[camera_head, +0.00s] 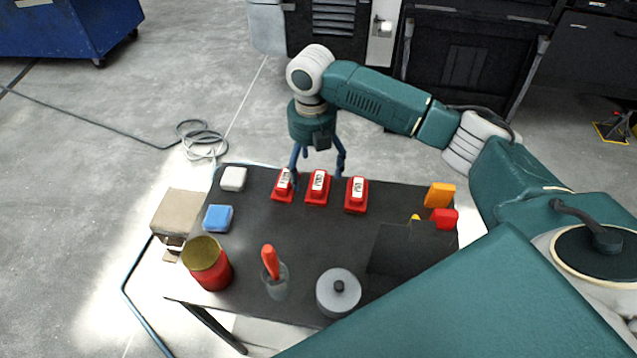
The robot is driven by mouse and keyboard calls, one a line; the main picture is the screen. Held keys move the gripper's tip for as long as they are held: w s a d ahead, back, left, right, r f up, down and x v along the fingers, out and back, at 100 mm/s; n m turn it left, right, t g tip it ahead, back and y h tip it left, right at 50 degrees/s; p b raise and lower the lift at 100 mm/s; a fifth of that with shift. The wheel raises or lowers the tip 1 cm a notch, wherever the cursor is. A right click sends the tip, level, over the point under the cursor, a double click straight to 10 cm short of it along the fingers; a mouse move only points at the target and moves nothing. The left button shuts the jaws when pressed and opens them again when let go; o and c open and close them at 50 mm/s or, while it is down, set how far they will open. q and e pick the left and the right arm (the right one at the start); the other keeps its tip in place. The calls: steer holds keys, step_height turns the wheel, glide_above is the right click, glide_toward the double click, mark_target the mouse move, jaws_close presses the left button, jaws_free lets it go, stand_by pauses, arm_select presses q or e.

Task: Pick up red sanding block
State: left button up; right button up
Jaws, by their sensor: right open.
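Three red blocks (317,188) with white labels on top stand in a row along the far edge of the dark table (310,235). The left one (282,190) is partly behind a finger of my right gripper (318,174). The right one (356,196) is in clear view. My right gripper points down with its blue fingers spread, above and slightly behind the left and middle blocks. It holds nothing; I cannot tell whether a finger touches a block. My left gripper is not in view.
A white block (233,179), a blue block (217,218) and a red can (209,265) stand at left. A cup with an orange-handled tool (270,262) and a grey lidded pot (338,292) are in front. A dark box (400,250) with orange and red pieces is right.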

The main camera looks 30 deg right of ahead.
mark_target(314, 180)
step_height(314, 180, down, 5)
steer(key=shift+d+p, duration=0.1)
steer(key=shift+p, duration=0.6)
steer(key=shift+f, duration=0.5)
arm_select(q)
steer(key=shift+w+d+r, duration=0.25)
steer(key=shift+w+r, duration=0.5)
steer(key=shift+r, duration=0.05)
arm_select(e)
steer(key=shift+w, duration=0.1)
steer(key=c, duration=1.4)
steer(key=shift+o, duration=0.2)
arm_select(q)
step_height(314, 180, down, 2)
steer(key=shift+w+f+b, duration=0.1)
steer(key=shift+b, duration=0.95)
arm_select(e)
step_height(314, 180, up, 20)
